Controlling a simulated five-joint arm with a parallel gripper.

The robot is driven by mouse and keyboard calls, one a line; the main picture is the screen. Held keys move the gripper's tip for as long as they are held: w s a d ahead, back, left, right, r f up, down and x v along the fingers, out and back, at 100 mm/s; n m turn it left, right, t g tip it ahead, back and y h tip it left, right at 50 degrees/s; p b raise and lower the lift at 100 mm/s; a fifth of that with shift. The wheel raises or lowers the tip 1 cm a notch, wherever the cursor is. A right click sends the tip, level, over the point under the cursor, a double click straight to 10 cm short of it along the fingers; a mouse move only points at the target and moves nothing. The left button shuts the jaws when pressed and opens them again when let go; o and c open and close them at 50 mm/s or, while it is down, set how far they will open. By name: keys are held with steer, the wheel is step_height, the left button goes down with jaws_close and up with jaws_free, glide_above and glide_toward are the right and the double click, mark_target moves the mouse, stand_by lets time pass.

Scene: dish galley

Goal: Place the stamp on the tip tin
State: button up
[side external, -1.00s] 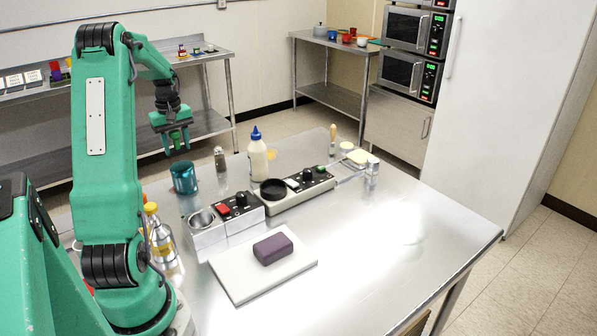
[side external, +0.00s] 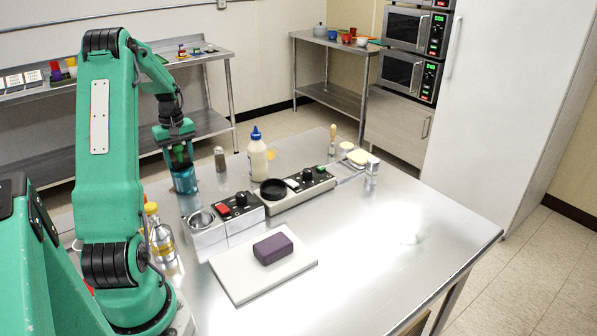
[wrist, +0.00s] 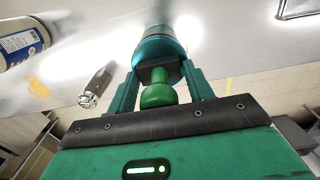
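The stamp (wrist: 157,95) has a round green handle and a dark block. In the wrist view it is between my gripper's fingers (wrist: 160,72), which close on the block's sides. The teal cylindrical tip tin (side external: 185,184) stands upright on the steel table; it also shows in the wrist view (wrist: 161,44), directly beyond the stamp. In the side view my gripper (side external: 178,158) points down over the tin, with the fingers' lower ends at its top. I cannot tell whether the stamp's block touches the lid.
A shaker (side external: 220,159) and a blue-capped bottle (side external: 257,158) stand right of the tin. A control box with a red button (side external: 237,205) and a long black-topped device (side external: 300,190) are nearer. A purple block (side external: 273,248) lies on a white board (side external: 240,286).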

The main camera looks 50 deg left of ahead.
steer(key=shift+o, duration=1.1)
steer(key=shift+r, duration=0.1)
step_height(320, 180, up, 12)
steer(key=shift+f, duration=0.15)
steer(key=shift+r, duration=0.25)
steer(key=shift+w+d, duration=0.1)
